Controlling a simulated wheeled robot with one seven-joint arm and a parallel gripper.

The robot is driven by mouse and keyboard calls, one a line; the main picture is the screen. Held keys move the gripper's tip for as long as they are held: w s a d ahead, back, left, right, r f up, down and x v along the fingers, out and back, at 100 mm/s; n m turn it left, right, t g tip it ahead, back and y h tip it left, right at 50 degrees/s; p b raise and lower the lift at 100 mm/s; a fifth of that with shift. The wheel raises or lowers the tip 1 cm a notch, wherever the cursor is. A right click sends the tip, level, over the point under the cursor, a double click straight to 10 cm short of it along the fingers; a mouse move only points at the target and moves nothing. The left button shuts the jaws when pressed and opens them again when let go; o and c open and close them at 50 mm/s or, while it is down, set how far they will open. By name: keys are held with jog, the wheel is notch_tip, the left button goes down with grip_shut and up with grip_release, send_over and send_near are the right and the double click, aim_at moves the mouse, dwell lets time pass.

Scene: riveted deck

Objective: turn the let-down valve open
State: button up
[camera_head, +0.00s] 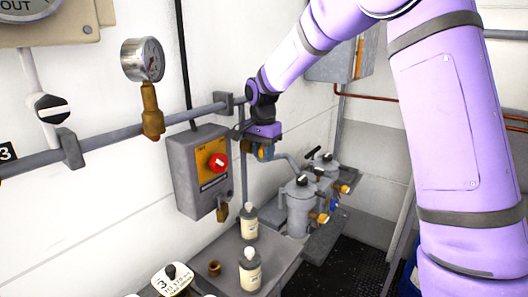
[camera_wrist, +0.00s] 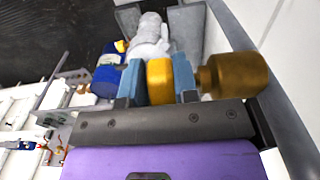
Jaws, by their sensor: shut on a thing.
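My gripper (camera_head: 264,150) is in the middle of the head view, beside the pipe and to the right of the grey switch box. In the wrist view its two blue fingers (camera_wrist: 159,80) are shut on a yellow valve handle (camera_wrist: 160,84), one finger on each side. A brass fitting (camera_wrist: 232,76) sits just right of the fingers and appears to belong to the same valve. The gripper hides most of the valve in the head view. I cannot tell how far the handle is turned.
The grey box (camera_head: 197,172) with a red knob is on the wall at left, near a brass-stemmed gauge (camera_head: 143,60). Two bottles (camera_head: 250,270) stand on a ledge below. Grey filter housings (camera_head: 299,205) stand lower right. A grey pipe (camera_head: 105,143) runs along the wall.

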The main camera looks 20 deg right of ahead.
jog(key=shift+t+h, duration=0.6)
jog(key=shift+h, duration=0.3)
jog(key=o, duration=0.9)
jog(key=shift+f, duration=0.1)
jog(key=v, duration=1.1)
jog(key=shift+s+a+f, duration=0.1)
